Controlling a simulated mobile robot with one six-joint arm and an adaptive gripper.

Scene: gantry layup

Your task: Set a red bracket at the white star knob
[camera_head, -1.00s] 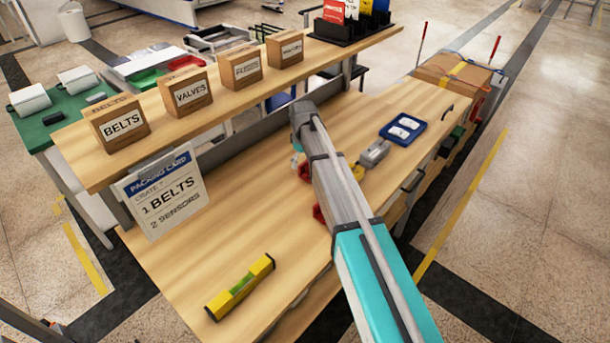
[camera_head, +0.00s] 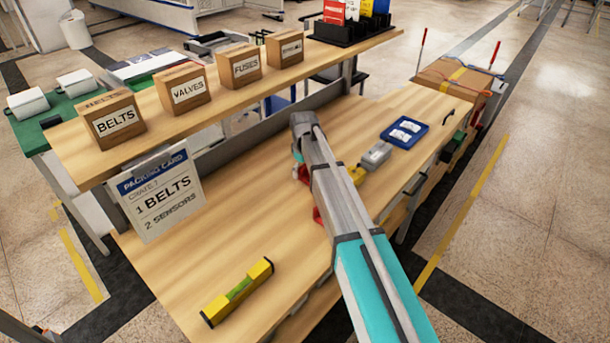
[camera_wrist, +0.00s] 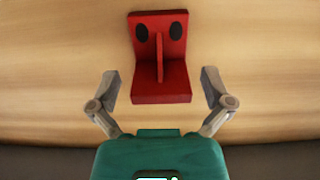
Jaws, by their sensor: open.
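A red bracket (camera_wrist: 160,57) with two dark holes in its back plate and a middle rib lies on the wooden bench top in the wrist view. My gripper (camera_wrist: 159,82) is open, with one finger on each side of the bracket's front part and a gap on both sides. In the head view my arm hides most of the gripper. A red piece (camera_head: 318,215) shows at the arm's left edge, partly covered.
A yellow spirit level (camera_head: 238,291) lies on the bench front. A blue tray (camera_head: 404,132) and a grey box (camera_head: 376,155) are to the right of my arm. A shelf (camera_head: 215,110) with labelled boxes and a packing card (camera_head: 160,196) stands along the left.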

